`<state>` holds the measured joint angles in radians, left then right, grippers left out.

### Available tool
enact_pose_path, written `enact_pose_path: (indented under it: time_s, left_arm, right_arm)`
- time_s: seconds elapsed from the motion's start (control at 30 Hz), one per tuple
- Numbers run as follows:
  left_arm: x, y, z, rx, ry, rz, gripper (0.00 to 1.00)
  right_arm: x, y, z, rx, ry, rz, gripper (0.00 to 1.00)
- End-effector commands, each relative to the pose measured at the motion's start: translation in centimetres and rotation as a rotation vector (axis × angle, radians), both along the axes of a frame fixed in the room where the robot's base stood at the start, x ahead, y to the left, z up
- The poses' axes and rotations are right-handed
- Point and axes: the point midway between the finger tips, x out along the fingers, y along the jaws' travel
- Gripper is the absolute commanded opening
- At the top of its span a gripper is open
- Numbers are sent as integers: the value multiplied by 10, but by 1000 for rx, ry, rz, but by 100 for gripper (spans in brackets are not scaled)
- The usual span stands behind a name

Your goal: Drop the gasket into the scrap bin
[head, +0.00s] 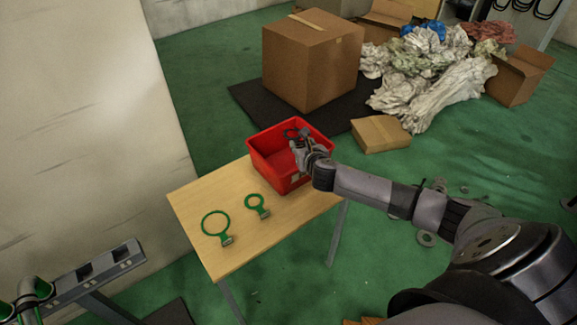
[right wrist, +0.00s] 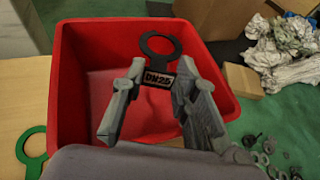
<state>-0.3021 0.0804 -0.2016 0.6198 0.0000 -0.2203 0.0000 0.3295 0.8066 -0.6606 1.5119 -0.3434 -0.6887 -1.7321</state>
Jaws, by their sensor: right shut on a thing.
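The scrap bin is a red open box (head: 262,143) at the back end of a small wooden table; its red wall also fills much of the right wrist view (right wrist: 75,90). The gasket is a dark ring with a tag reading DN25; it shows in the right wrist view (right wrist: 178,52) and small in the head view (head: 289,134). My right gripper (head: 301,141) is shut on the gasket's tag, its fingers on either side of it. The ring points away from the gripper, over the bin's opening. My left gripper is not in view.
Two green ring gaskets, a larger (head: 205,215) and a smaller (head: 248,200), lie on the wooden table (head: 262,235). Cardboard boxes (head: 310,60) and crumpled sheets (head: 445,85) are on the floor behind. Small dark rings (right wrist: 262,158) lie on the green floor right of the bin.

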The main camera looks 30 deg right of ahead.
Motion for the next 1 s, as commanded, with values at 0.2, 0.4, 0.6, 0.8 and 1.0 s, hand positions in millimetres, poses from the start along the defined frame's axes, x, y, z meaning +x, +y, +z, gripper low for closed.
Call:
enact_pose_path:
  time_s: [0.2,0.4,0.6,0.8,1.0]
  left_arm:
    - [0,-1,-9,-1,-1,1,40]
    - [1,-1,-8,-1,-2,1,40]
    - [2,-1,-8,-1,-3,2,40]
    - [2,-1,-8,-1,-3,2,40]
    - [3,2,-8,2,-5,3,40]
  right_arm:
    - [0,0,-7,0,-1,0,8]
    - [0,0,-6,0,0,0,30]
    - [0,0,-7,0,0,0,43]
    - [0,0,-7,0,0,1,51]
    - [0,0,-7,0,0,1,51]
